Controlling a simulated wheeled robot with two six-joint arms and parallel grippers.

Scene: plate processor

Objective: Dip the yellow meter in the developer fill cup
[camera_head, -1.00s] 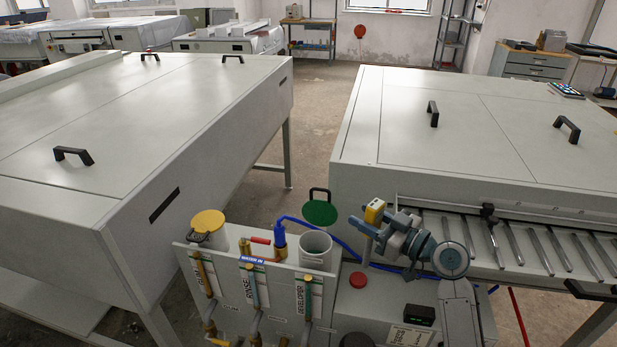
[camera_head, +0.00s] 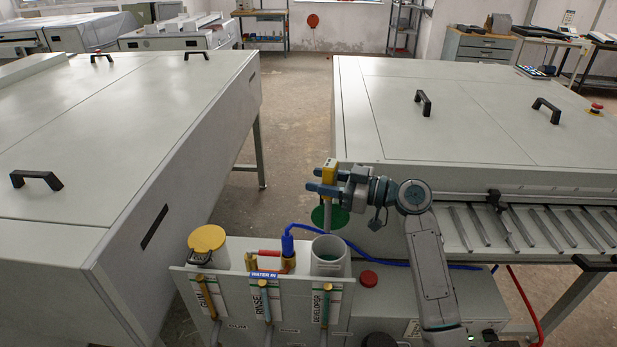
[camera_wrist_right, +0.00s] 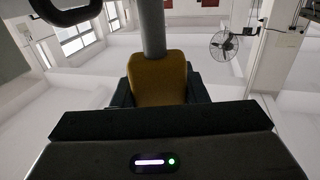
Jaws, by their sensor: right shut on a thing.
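The yellow meter (camera_head: 329,168) is in my right gripper (camera_head: 322,180), which is shut on it. The right wrist view shows the meter (camera_wrist_right: 158,78) between the gripper's fingers, with its grey probe (camera_wrist_right: 153,28) extending away. In the head view the probe hangs down, upright. Its lower end appears above the open white developer fill cup (camera_head: 329,262), and the exact gap cannot be told. The cup stands behind the label DEVELOPER and holds greenish liquid. My left gripper is not in view.
A yellow-lidded container (camera_head: 207,242) stands at the left of the tank panel. A blue fitting with a hose (camera_head: 287,244) is just left of the cup. A red button (camera_head: 368,279) is to its right.

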